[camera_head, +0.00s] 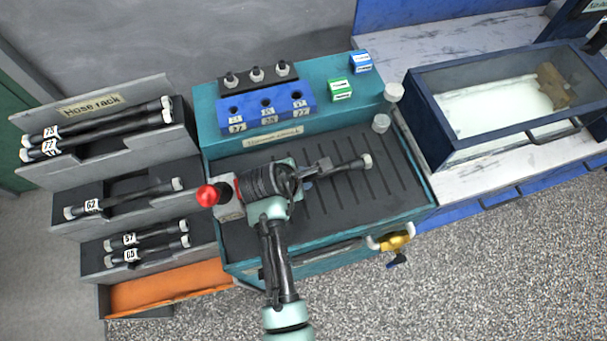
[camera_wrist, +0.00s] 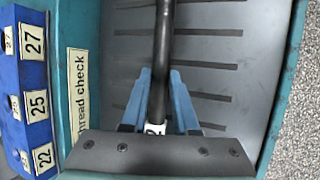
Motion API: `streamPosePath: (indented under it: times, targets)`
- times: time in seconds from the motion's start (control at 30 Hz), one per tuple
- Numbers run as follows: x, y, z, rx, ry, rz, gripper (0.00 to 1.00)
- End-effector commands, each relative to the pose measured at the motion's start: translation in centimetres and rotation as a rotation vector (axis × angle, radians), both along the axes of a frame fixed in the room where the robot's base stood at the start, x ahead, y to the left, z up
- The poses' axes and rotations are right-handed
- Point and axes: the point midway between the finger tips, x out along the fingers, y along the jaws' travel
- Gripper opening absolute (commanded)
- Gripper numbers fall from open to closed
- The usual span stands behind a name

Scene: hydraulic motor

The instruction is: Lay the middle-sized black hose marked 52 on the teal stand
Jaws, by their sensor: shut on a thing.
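My gripper (camera_head: 318,168) is over the grooved dark top of the teal stand (camera_head: 345,102). It is shut on a black hose (camera_head: 346,168), whose pale end cap points right in the head view. In the wrist view the hose (camera_wrist: 163,45) runs between the two blue fingers, across the grooves. A white label on it is mostly hidden by the gripper; only what looks like a 2 shows. The hose's other end is hidden behind my arm. I cannot tell whether the hose touches the stand.
The grey hose rack (camera_head: 140,92) at left holds hoses marked 73, 72, 62, 57 and 65. A blue thread-check block (camera_head: 290,118) stands along the stand's back. Two pale knobs (camera_head: 381,123) are at its right. A glass-sided tank (camera_head: 470,140) stands further right.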

Motion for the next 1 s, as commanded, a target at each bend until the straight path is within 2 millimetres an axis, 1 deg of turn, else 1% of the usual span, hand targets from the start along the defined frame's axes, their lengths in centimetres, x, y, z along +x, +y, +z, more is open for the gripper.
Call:
streamPosePath:
  times: [0.13, 0.17, 0.3, 0.33, 0.37, 0.6, 0.73, 0.87, 1.0]
  targets:
    - [0.1, 0.0, -0.3, -0.001, -0.002, 0.0, 0.0]
    - [0.1, 0.0, -0.3, -0.001, -0.002, 0.0, 0.29]
    - [0.0, 0.0, -0.2, -0.001, -0.001, 0.0, 0.55]
    - [0.0, 0.0, -0.2, -0.001, -0.001, 0.0, 0.6]
    - [0.0, 0.0, -0.3, -0.001, 0.0, 0.0, 0.63]
    - [-0.3, 0.0, -0.6, 0.0, 0.01, -0.002, 0.63]
    - [-0.6, 0.2, 0.1, 0.001, 0.009, -0.001, 0.63]
    - [-1.3, 0.8, 1.8, 0.002, 0.004, 0.0, 0.63]
    - [-2.4, 1.5, 4.4, 0.002, -0.002, 0.002, 0.63]
